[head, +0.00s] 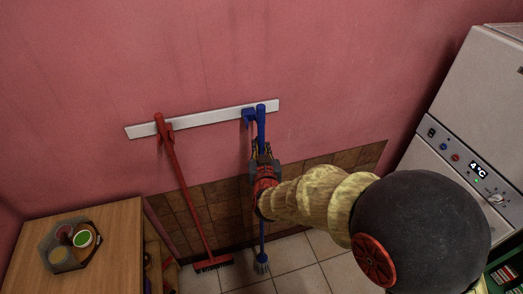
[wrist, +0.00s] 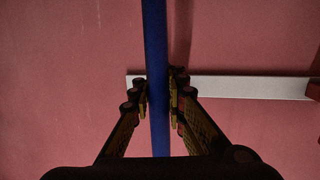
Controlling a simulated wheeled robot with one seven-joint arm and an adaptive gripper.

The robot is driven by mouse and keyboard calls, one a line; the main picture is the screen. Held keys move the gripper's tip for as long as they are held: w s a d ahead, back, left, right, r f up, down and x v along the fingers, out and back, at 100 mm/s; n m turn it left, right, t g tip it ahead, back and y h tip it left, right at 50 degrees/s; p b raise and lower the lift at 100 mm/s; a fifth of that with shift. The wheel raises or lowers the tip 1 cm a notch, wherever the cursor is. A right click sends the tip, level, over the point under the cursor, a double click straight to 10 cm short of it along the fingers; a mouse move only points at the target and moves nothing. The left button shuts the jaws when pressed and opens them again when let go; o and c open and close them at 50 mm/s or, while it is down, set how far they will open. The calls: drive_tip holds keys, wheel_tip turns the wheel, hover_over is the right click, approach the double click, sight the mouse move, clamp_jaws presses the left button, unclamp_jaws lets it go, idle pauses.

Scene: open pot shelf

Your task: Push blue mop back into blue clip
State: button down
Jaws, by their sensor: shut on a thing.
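The blue mop (head: 261,122) stands nearly upright by the wall in the head view, with its head (head: 261,266) low near the tiled floor. The blue clip (head: 248,116) is near the right end of the white wall rail (head: 205,119). The upper mop handle shows just right of the clip; I cannot tell whether they touch. My gripper (head: 263,158) is shut on the handle below the rail. In the wrist view the blue handle (wrist: 156,60) runs between the fingers of my gripper (wrist: 158,100); the clip cannot be made out there.
A red broom (head: 186,190) hangs in a red clip on the left of the rail, leaning toward the floor. A wooden cabinet (head: 95,225) with a tray of bowls stands at the left. A grey appliance (head: 475,120) stands at the right. The wall right of the rail is bare.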

drive_tip(key=w+a, duration=0.1)
drive_tip(key=w, duration=0.4)
drive_tip(key=shift+w+a+f+b, duration=0.35)
drive_tip(key=shift+w+f, duration=0.05)
drive_tip(key=shift+f, duration=0.05)
drive_tip(key=shift+a+f, duration=0.25)
idle(0.5)
drive_tip(key=shift+s+d+b, duration=0.15)
drive_tip(key=shift+d+b, duration=0.15)
drive_tip(key=shift+b, duration=0.15)
drive_tip(key=shift+a, duration=0.1)
idle(0.7)
drive_tip(key=shift+w+a, duration=0.3)
drive_tip(key=shift+w, duration=0.1)
drive_tip(key=shift+s+d+b, duration=0.15)
drive_tip(key=shift+d+b, duration=0.2)
idle(0.7)
